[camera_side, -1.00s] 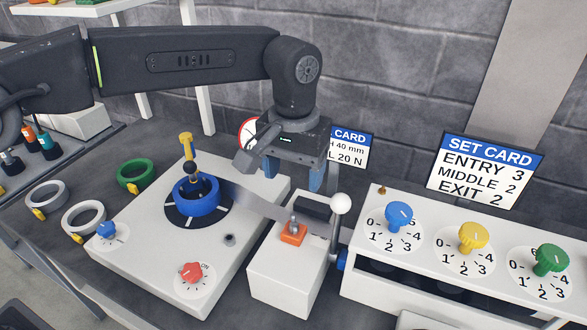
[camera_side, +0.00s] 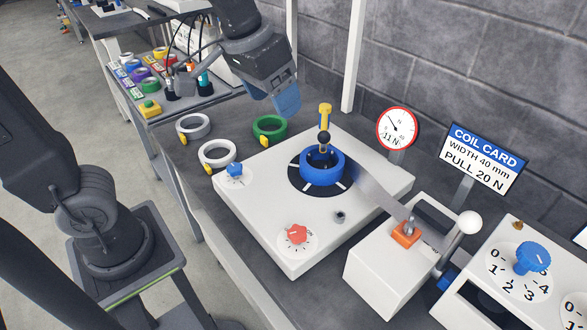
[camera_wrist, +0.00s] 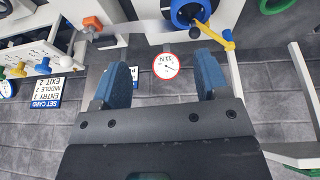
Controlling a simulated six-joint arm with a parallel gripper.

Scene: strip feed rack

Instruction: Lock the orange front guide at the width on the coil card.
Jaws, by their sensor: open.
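The orange front guide (camera_side: 407,234) sits on a white block, against the grey strip (camera_side: 375,192) that runs from the blue coil (camera_side: 322,168). It also shows in the wrist view (camera_wrist: 92,23). A lever with a white ball knob (camera_side: 469,222) stands beside it. The coil card (camera_side: 480,158) reads WIDTH 40 mm, PULL 20 N. My gripper (camera_side: 286,103) is above the back of the bench, behind the coil and away from the guide. In the wrist view my gripper (camera_wrist: 165,82) has its blue fingers apart with nothing between them. The guide's width scale is not legible.
A round gauge (camera_side: 397,128) reads 11 N. A yellow-handled arm (camera_side: 325,118) stands over the coil. The white coil base carries a red knob (camera_side: 298,234) and a blue knob (camera_side: 235,170). Loose white and green (camera_side: 269,130) rings lie left. A blue dial (camera_side: 533,259) is right.

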